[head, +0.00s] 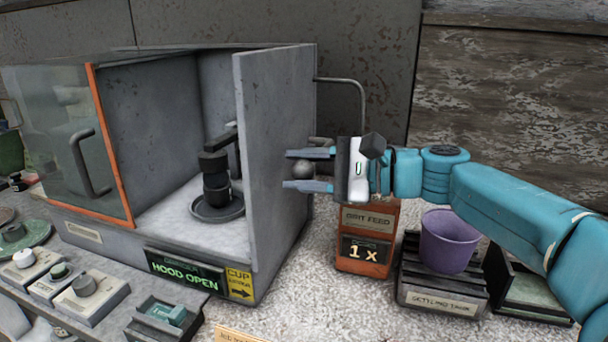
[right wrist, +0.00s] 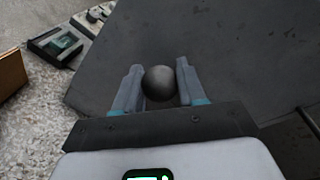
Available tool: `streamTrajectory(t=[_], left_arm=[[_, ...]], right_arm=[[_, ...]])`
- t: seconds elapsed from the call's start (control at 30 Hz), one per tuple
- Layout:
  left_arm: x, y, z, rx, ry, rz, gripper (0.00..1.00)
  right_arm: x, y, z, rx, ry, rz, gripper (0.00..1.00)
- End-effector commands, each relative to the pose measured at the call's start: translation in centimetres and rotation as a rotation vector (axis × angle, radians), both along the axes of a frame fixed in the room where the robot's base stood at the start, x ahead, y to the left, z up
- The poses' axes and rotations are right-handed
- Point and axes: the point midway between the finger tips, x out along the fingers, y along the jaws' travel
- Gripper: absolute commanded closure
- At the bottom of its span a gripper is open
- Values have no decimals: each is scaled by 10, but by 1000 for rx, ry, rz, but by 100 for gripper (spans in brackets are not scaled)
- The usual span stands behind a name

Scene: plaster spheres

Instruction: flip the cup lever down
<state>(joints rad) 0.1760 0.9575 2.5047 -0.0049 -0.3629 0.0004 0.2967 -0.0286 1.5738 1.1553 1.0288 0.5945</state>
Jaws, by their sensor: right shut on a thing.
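The cup lever's dark grey ball knob (head: 303,169) sits beside the outer right side wall of the hooded machine, next to the yellow cup label (head: 240,284). My right gripper (head: 286,171) reaches in from the right and is shut on the knob, one finger on each side. In the right wrist view, the knob (right wrist: 159,83) lies between the two fingers (right wrist: 158,80). The lever's shaft is mostly hidden, so its tilt is hard to tell. My left gripper is not in view.
The hooded machine's side wall (head: 272,150) stands close to the fingertips. Its sign (head: 186,272) reads HOOD OPEN. A dark cup-like stack (head: 215,185) stands inside. The orange grit feed box (head: 367,240) is below my gripper, and a purple bucket (head: 448,240) stands to its right.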

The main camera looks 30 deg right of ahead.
Motion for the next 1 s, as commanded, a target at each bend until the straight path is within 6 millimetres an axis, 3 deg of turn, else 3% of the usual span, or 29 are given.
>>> streamTrajectory(t=[0.57, 0.6, 0.67, 1.0], left_arm=[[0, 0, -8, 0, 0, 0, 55], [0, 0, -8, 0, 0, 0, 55], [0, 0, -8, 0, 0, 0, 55], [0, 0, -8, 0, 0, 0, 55]], right_arm=[[-2, 1, -4, -23, -24, 3, 100], [-2, 1, -4, -23, -24, 3, 54], [-1, 1, -4, -23, -24, 3, 37], [-1, 1, -5, -23, -21, 1, 37]])
